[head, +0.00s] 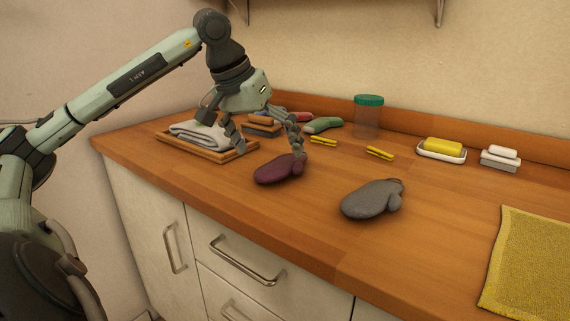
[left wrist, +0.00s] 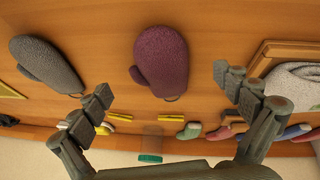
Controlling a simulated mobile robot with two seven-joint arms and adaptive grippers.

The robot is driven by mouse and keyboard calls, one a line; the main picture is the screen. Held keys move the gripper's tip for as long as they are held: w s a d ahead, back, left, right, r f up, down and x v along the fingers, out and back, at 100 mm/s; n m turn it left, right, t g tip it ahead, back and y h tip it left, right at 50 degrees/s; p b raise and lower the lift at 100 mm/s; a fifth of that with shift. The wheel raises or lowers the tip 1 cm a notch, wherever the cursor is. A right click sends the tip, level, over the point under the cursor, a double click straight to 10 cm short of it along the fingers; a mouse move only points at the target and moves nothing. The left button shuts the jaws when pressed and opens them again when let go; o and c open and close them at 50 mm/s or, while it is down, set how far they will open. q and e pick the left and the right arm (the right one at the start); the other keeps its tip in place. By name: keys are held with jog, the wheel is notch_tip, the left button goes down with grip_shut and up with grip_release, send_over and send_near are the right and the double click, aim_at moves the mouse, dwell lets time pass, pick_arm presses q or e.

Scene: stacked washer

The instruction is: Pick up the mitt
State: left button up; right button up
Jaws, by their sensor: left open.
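A purple mitt (head: 278,169) lies flat on the wooden counter, below and slightly in front of my left gripper (head: 268,150). A grey mitt (head: 370,199) lies to its right, nearer the front. My left gripper is open and empty, pointing down. In the left wrist view the purple mitt (left wrist: 161,62) shows beyond the gap between the spread fingers (left wrist: 163,88), apart from both. The grey mitt (left wrist: 45,62) is at the left there. In the head view one finger overlaps the purple mitt's far end. My right gripper is not in view.
A wooden tray (head: 208,153) with a folded grey cloth (head: 200,134) is left of the purple mitt. Yellow clothespins (head: 380,153), a green-lidded jar (head: 367,117), rolled socks (head: 322,125) and a soap dish (head: 441,153) stand behind. A yellow cloth (head: 528,262) lies front right.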

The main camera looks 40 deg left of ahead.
aim_at(277, 164)
pick_arm(q)
jog(key=x, duration=0.3)
jog(key=shift+w+d+f, duration=0.2)
jog(key=shift+d+f, duration=0.05)
jog(key=shift+w+f, duration=0.1)
jog(key=shift+f, duration=0.1)
jog(key=c, duration=1.1)
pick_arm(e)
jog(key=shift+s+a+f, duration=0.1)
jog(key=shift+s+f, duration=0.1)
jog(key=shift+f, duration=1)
pick_arm(q)
jog(key=shift+a+r, duration=0.1)
jog(key=shift+c, duration=0.2)
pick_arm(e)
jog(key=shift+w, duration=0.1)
